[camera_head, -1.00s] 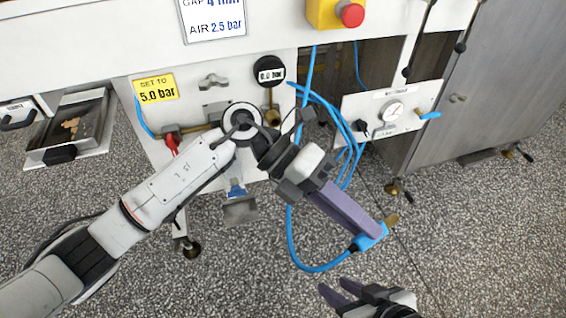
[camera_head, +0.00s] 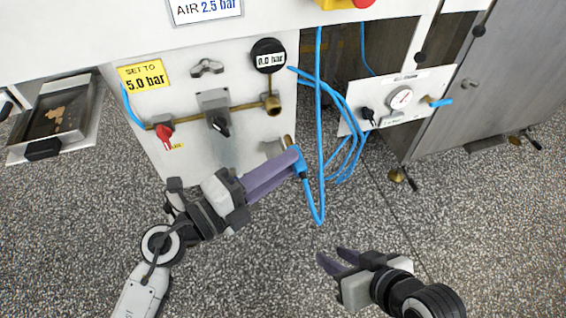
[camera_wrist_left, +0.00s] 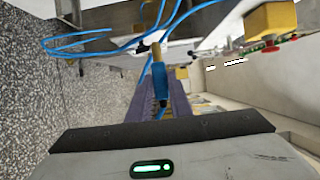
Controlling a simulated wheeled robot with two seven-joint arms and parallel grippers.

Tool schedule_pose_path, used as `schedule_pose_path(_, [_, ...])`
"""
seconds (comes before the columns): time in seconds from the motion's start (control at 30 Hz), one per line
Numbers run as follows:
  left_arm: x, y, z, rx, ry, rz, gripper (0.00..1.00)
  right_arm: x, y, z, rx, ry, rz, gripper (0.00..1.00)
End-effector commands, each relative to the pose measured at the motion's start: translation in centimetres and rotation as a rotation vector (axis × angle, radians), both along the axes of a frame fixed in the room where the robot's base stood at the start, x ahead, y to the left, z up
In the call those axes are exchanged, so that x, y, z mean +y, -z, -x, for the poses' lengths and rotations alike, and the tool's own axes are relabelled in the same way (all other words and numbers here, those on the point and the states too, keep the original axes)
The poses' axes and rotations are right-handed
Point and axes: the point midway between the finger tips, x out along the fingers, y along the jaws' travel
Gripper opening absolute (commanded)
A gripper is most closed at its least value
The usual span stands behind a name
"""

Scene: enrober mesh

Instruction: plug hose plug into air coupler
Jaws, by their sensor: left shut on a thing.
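The hose plug (camera_head: 300,164) is a blue body with a brass tip, and the blue hose loops down from it. My left gripper (camera_head: 290,163) is shut on the plug and holds it in the air, brass tip up. In the left wrist view the plug (camera_wrist_left: 159,78) stands between the fingers, tip pointing away. The air coupler appears to be the brass fitting (camera_head: 273,104) under the round 0.0 bar gauge; the plug is below it and apart from it. My right gripper (camera_head: 337,262) is open and empty, low over the floor.
The panel bears a red-handled valve (camera_head: 165,132), a black knob (camera_head: 218,125) and a yellow 5.0 bar sign (camera_head: 143,75). Blue hoses hang beside a small gauge plate (camera_head: 400,98) at the right. The speckled floor is clear in front.

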Motion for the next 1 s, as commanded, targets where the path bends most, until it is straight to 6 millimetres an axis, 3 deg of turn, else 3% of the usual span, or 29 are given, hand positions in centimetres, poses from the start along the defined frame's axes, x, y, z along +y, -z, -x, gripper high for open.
schedule_pose_path(0.23, [0.1,-0.3,0.1,0.001,-0.001,0.002,0.0,-0.1,-0.5,0.0,-0.006,0.006,-0.001,0.31])
schedule_pose_path(0.3, [0.3,-0.2,0.1,0.0,-0.004,0.004,0.0,-0.2,0.2,0.6,0.001,0.026,-0.006,0.31])
schedule_pose_path(0.7, [1.4,-0.1,-3.6,-0.003,-0.003,0.003,0.0,-0.3,0.0,0.3,-0.011,0.03,-0.008,0.31])
schedule_pose_path(1.0, [1.9,-0.1,-5.2,-0.002,-0.002,0.004,0.0,-0.4,0.0,0.3,-0.012,0.03,-0.004,0.31])
